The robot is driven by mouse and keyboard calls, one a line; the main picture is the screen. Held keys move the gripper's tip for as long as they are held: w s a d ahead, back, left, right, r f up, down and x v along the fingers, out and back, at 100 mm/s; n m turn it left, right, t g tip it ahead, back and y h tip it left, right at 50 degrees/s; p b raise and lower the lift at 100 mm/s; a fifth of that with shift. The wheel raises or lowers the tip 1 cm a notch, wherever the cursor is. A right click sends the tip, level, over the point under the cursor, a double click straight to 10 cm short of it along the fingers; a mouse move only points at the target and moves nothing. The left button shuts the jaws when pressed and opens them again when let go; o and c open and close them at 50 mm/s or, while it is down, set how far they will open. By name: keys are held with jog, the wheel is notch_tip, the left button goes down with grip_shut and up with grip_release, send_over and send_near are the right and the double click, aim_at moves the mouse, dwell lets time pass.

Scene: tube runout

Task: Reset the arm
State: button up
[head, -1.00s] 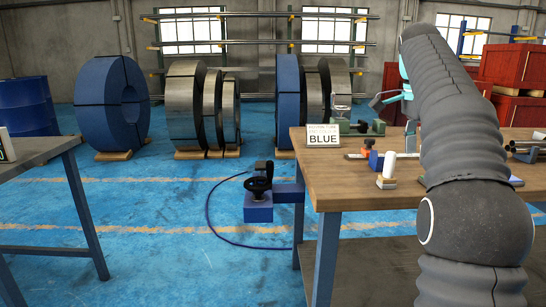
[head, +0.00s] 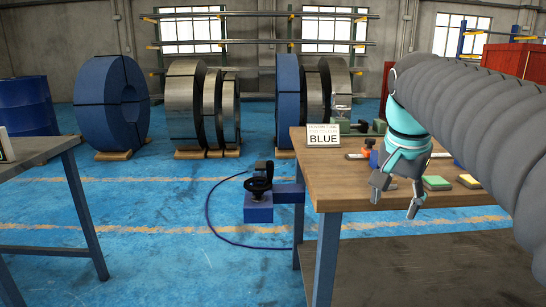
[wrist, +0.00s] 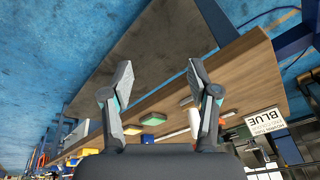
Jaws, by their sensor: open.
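My gripper (head: 396,200) hangs pointing down at the near edge of the wooden workbench (head: 340,186) in the head view. Its two fingers are spread apart with nothing between them. My grey-sleeved arm reaches in from the right. In the wrist view the open fingers (wrist: 160,82) stand in front of the bench top (wrist: 165,97) and floor. A white cylinder (wrist: 194,122) shows beside the right finger there. In the head view my gripper hides part of the bench top.
A sign reading BLUE (head: 323,136) stands on the bench's left end. A green-topped block (head: 437,183) and a yellow-topped block (head: 469,181) lie right of my gripper. A blue vise (head: 259,199) juts from the bench's left side. Open blue floor lies between the benches.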

jog(key=s+a+f+n+t, duration=0.1)
jog(key=s+a+f+n, duration=0.2)
jog(key=s+f, duration=0.5)
jog(key=s+a+f+n+t+y, duration=0.1)
jog(key=s+a+f+n, duration=0.2)
jog(key=f, duration=0.7)
jog(key=s+n, duration=0.2)
jog(key=s, duration=0.2)
jog(key=shift+s+a+t, duration=0.2)
jog(key=shift+s+t, duration=0.1)
jog(key=shift+s, duration=0.1)
